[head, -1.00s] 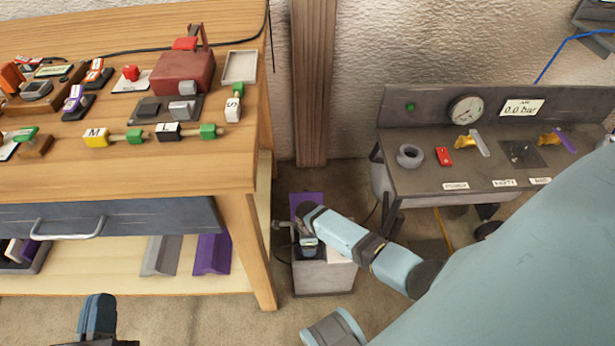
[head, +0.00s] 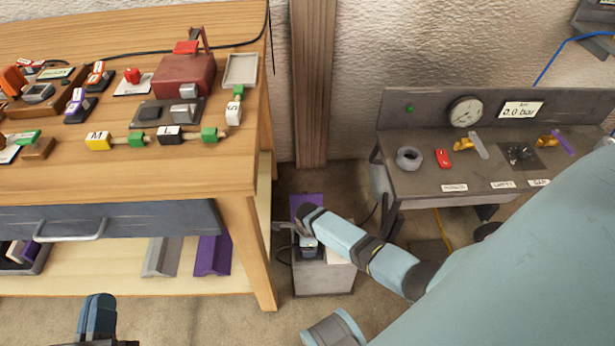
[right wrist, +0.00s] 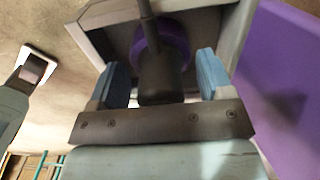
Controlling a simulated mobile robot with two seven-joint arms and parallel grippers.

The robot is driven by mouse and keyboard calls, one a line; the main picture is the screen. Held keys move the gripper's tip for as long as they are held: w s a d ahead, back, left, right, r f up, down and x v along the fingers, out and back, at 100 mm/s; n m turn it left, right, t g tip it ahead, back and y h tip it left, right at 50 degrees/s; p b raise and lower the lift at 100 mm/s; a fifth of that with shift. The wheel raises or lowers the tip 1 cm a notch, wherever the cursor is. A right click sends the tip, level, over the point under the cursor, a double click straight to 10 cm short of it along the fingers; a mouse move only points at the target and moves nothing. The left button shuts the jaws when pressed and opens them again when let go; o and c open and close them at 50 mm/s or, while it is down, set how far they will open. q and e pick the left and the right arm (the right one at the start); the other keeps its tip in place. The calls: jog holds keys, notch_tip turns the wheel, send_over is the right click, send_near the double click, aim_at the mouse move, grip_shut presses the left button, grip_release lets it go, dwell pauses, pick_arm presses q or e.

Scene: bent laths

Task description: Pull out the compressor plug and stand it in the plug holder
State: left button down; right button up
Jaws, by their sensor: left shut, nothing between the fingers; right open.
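My right arm reaches down to a grey box (head: 323,277) with an upright purple panel (head: 307,201), on the floor between table and bench. In the right wrist view, my right gripper (right wrist: 162,82) is open. Its blue fingers stand either side of a dark cylindrical plug (right wrist: 160,78) with a thin cable or stem. Behind the plug is a purple ring (right wrist: 178,42) within a grey frame. I cannot tell whether the fingers touch the plug or how deep it sits in the ring. My left gripper (head: 97,316) is shut and empty at the lower left.
A wooden table (head: 60,175) with blocks and devices stands at the left; its leg is close to the box. A grey bench (head: 440,180) with a gauge (head: 465,111) stands at the right. A small white plate (right wrist: 40,62) shows in the right wrist view.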

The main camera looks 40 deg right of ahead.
pick_arm(q)
jog(key=shift+r+p, duration=0.3)
dwell(0.5)
dwell(0.3)
